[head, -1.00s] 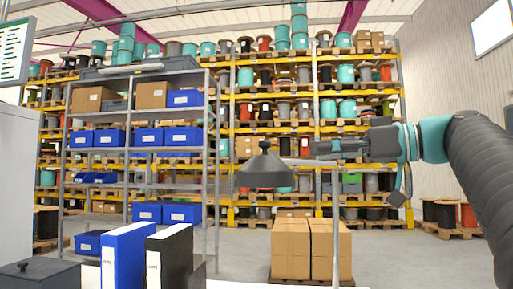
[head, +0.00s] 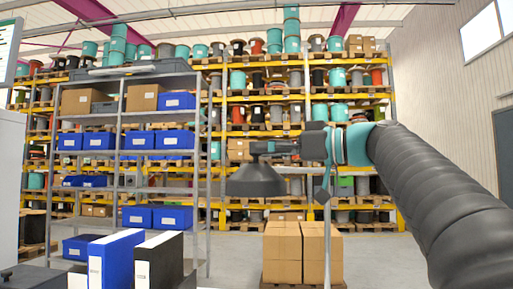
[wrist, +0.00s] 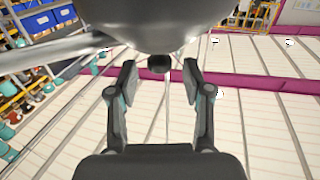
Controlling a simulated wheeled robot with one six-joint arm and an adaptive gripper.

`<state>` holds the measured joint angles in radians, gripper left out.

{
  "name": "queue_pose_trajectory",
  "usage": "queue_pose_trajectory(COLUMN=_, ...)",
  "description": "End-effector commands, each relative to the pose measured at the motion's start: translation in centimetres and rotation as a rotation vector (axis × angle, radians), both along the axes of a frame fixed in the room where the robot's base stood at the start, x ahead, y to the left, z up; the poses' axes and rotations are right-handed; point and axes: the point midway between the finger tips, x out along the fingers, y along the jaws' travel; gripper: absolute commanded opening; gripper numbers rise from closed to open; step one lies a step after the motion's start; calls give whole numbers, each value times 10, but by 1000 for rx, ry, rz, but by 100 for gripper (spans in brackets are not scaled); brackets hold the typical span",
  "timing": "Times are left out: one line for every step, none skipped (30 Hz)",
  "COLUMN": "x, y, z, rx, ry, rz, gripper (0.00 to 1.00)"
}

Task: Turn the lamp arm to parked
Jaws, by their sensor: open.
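The lamp has a dark grey cone-shaped shade (head: 256,182) on a thin arm (head: 302,170) that runs right to an upright pole (head: 327,235). In the head view my gripper (head: 262,148) is at the top of the shade, coming from the right, and overlaps the knob there. In the wrist view the shade (wrist: 155,22) fills the top middle, with its dark round knob (wrist: 159,63) between my gripper's two fingertips (wrist: 159,78). The fingers are apart, with gaps on both sides of the knob. The silver lamp arm (wrist: 60,47) runs off to the left there.
Stacked cardboard boxes (head: 302,255) stand behind the pole. A grey shelf (head: 118,170) with blue bins is at the left. Blue and black binders (head: 118,262) stand in the left foreground. Tall yellow racks with cable reels fill the back. The floor at the right is open.

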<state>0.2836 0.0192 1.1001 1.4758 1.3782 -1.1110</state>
Motion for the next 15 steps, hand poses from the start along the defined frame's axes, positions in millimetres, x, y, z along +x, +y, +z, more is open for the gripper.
queue_pose_trajectory(x=3, y=7, z=1, rx=0, ry=1, rz=4, gripper=50)
queue_pose_trajectory(x=5, y=10, z=1, rx=0, ry=1, rz=4, gripper=50)
queue_pose_trajectory(x=7, y=12, z=1, rx=2, ry=1, rz=3, gripper=50)
queue_pose_trajectory(x=8, y=15, z=1, rx=2, ry=1, rz=2, gripper=50)
queue_pose_trajectory(x=9, y=17, z=0, rx=1, ry=2, rz=3, gripper=50)
queue_pose_trajectory(x=10, y=19, z=0, rx=0, ry=1, rz=2, gripper=50)
queue_pose_trajectory(x=11, y=20, z=0, rx=0, ry=1, rz=2, gripper=50)
queue_pose_trajectory(x=11, y=21, z=0, rx=0, ry=1, rz=1, gripper=50)
queue_pose_trajectory(x=12, y=21, z=0, rx=0, ry=1, rz=0, gripper=50)
queue_pose_trajectory(x=12, y=22, z=0, rx=0, ry=1, rz=0, gripper=50)
queue_pose_trajectory(x=12, y=22, z=0, rx=0, ry=1, rz=0, gripper=50)
queue_pose_trajectory(x=13, y=22, z=0, rx=0, ry=1, rz=0, gripper=50)
queue_pose_trajectory(x=13, y=22, z=0, rx=0, ry=1, rz=-1, gripper=50)
queue_pose_trajectory(x=13, y=22, z=0, rx=0, ry=1, rz=-1, gripper=50)
queue_pose_trajectory(x=13, y=22, z=0, rx=0, ry=1, rz=-1, gripper=50)
